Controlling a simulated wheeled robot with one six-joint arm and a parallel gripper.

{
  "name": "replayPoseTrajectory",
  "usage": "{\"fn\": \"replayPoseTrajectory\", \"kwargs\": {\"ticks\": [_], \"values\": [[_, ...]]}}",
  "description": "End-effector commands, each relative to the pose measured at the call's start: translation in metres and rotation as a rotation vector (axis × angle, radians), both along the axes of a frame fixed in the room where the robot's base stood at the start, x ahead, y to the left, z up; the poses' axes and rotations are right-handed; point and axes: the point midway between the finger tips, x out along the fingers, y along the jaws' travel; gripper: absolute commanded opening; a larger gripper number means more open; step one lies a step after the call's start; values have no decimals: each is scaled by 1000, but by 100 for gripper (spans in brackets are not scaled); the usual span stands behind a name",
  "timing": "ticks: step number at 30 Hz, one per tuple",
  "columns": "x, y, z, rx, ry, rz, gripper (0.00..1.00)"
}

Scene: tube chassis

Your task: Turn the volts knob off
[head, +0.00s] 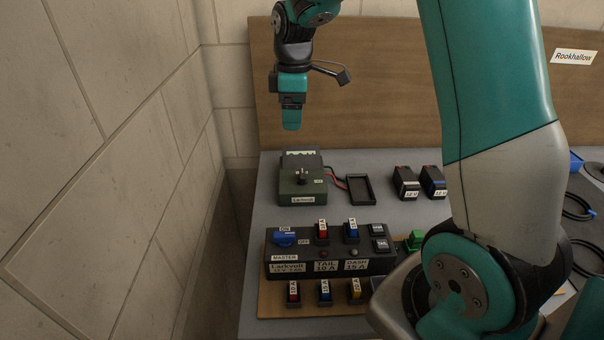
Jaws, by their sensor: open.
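A dark green box (294,201) stands on the grey bench at the back left, with a front label that seems to read "Larkvolt". A small black knob (302,177) sits on its upper face. A small pale tag lies to the right of the knob, too small to read, so the knob's setting cannot be told. My gripper (291,127) points down above the back of the green box, apart from it and from the knob. It is seen edge-on, with its teal fingers overlapping, and holds nothing visible.
A black panel (330,263) with a blue master switch (284,239) and several fuses stands in front. A black tray (360,189) and two dark blocks (406,182) lie right of the box. A wall (110,150) is close on the left. My arm hides the bench's right part.

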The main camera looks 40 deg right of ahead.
Motion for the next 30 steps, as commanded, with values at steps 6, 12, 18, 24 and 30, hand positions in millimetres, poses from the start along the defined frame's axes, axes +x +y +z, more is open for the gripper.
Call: {"fn": "replayPoseTrajectory", "kwargs": {"ticks": [6, 12, 18, 24, 30], "values": [[16, -34, -22, -27, 21, 37, 72], [15, -34, -56, -26, 24, 38, 72], [14, -33, -102, -25, 24, 37, 72], [14, -34, -146, -25, 23, 37, 72], [15, -34, -176, -26, 20, 37, 72]]}}
